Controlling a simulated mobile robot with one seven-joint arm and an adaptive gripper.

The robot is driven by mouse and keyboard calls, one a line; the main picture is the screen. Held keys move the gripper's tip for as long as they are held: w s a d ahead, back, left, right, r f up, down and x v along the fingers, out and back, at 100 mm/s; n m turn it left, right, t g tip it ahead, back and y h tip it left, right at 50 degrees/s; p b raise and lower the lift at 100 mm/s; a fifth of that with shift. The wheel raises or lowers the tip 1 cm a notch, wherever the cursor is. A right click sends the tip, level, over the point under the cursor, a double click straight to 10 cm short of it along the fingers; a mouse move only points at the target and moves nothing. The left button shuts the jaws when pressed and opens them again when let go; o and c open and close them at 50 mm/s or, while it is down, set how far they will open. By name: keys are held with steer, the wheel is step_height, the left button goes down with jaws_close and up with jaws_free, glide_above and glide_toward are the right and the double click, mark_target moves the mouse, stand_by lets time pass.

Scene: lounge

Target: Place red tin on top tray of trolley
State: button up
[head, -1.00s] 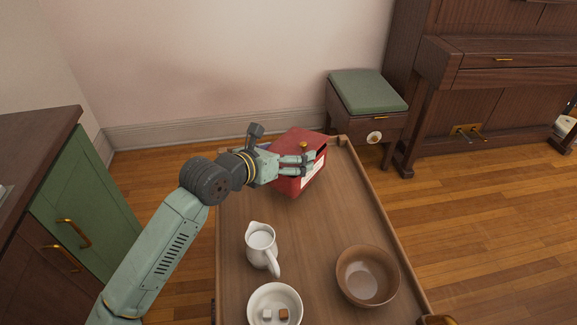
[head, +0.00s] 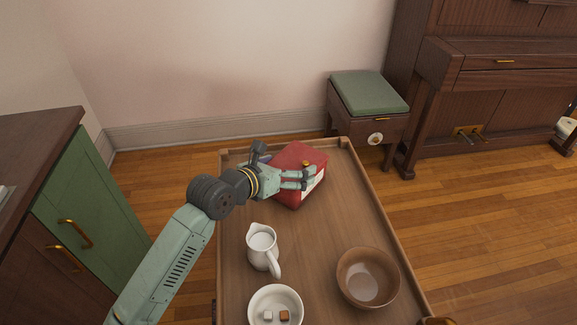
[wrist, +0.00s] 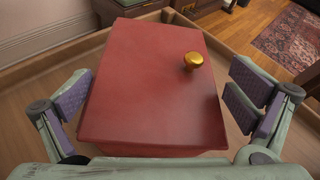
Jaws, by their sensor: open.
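The red tin (head: 308,155), a box with a gold knob on its lid and a pale label on one side, sits on the far end of the trolley's wooden top tray (head: 335,215). It looks upright and flat on the tray, inside the raised rim. My gripper (head: 306,179) is at the tin, reaching in from the left. In the wrist view my gripper (wrist: 160,97) is open, with one finger on each side of the red tin (wrist: 150,75) and visible gaps between the pads and its sides. The tin's underside is hidden.
A white jug (head: 262,247), a white bowl with small cubes (head: 275,300) and a brown bowl (head: 367,275) stand at the tray's near end. A green-topped stool (head: 368,92) and a piano (head: 475,90) are beyond. A green cabinet (head: 85,205) is at left. The tray's right middle is clear.

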steer(key=shift+r, duration=0.2)
steer(key=b+v, duration=0.3)
steer(key=v, duration=0.9)
